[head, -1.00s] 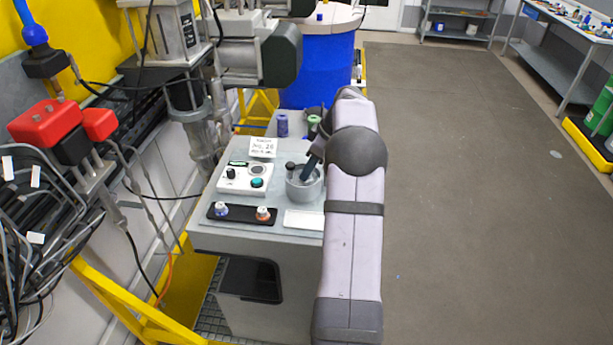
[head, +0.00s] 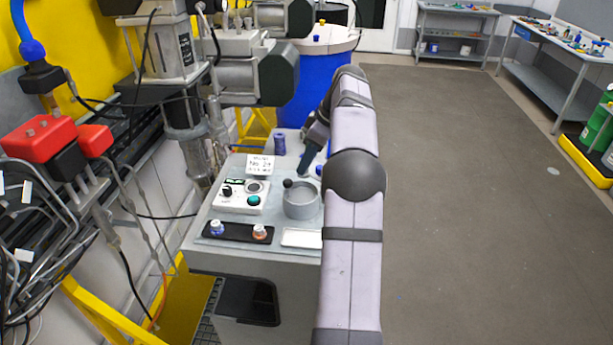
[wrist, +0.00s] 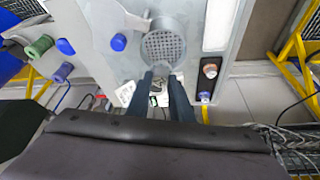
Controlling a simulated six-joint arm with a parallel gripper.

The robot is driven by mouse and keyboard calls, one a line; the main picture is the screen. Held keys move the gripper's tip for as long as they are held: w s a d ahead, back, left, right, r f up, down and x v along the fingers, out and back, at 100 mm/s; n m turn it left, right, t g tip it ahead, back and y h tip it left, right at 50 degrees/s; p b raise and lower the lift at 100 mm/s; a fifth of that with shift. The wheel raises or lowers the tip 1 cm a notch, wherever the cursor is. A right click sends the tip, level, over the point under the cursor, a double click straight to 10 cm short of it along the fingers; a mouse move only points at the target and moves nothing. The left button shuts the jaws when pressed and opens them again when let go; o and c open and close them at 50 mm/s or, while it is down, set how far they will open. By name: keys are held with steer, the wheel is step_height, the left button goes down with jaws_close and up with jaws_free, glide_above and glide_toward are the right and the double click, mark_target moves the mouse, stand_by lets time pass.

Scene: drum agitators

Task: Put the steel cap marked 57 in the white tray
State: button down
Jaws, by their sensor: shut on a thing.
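My gripper (head: 303,172) is beyond the round grey pot (head: 300,200), above the bench. In the wrist view my gripper (wrist: 163,74) has its two dark blue fingers shut on a small grey thing, mostly hidden between the tips. It looks like a steel cap; no mark is readable. The pot (wrist: 163,46) has a perforated inside in the wrist view. The white tray (head: 302,237) lies at the front right of the bench, partly behind my arm. It also shows in the wrist view (wrist: 218,25) as an empty white strip.
A black tray (head: 232,233) holds two small bottles. A control box (head: 240,196) and a written card (head: 260,165) stand left of the pot.

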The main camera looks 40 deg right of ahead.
mark_target(310, 174)
steer(key=shift+r, duration=0.85)
steer(key=shift+v, duration=0.95)
steer(key=shift+s+a+r, duration=0.95)
steer(key=shift+s+r, duration=0.5)
steer(key=shift+r, duration=0.9)
steer(key=s+a+f+b, duration=0.1)
steer(key=s+a+f, duration=0.3)
steer(key=s, duration=0.1)
step_height(310, 174, down, 9)
steer(key=s+a, duration=0.1)
steer(key=shift+s+a, duration=0.25)
steer(key=shift+a, duration=0.1)
steer(key=shift+f, duration=0.35)
